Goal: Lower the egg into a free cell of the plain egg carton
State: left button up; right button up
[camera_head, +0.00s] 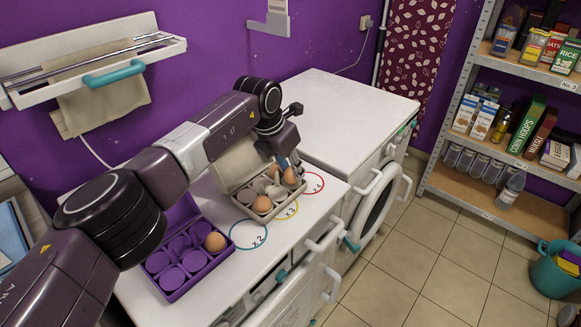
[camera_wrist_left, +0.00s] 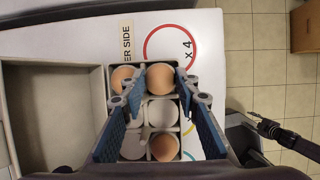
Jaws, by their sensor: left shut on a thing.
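The plain grey-beige egg carton (camera_head: 240,204) stands open on the white counter, its lid tipped back toward the wall. My left gripper (camera_head: 293,166) reaches down over the carton's far end. In the left wrist view its blue-padded fingers (camera_wrist_left: 160,84) are closed around a brown egg (camera_wrist_left: 160,77), at the far-row cell on the right. I cannot tell whether this egg touches the cell floor. Another egg (camera_wrist_left: 122,78) sits beside it on the left, and one egg (camera_wrist_left: 165,147) sits in the near row. The middle cell (camera_wrist_left: 161,112) and near-left cell (camera_wrist_left: 132,147) look empty.
A purple carton (camera_head: 160,262) with one egg (camera_head: 214,242) stands nearer on the counter. Blue, yellow and red rings are marked along the counter edge, with "x 4" in the red one (camera_head: 313,183). The adjoining white top (camera_head: 345,105) is clear.

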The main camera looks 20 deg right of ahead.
pick_arm(q)
jog(key=shift+f+b, duration=0.65)
jog(key=shift+f, duration=0.25)
dwell(0.3)
jog(key=o, duration=1.2)
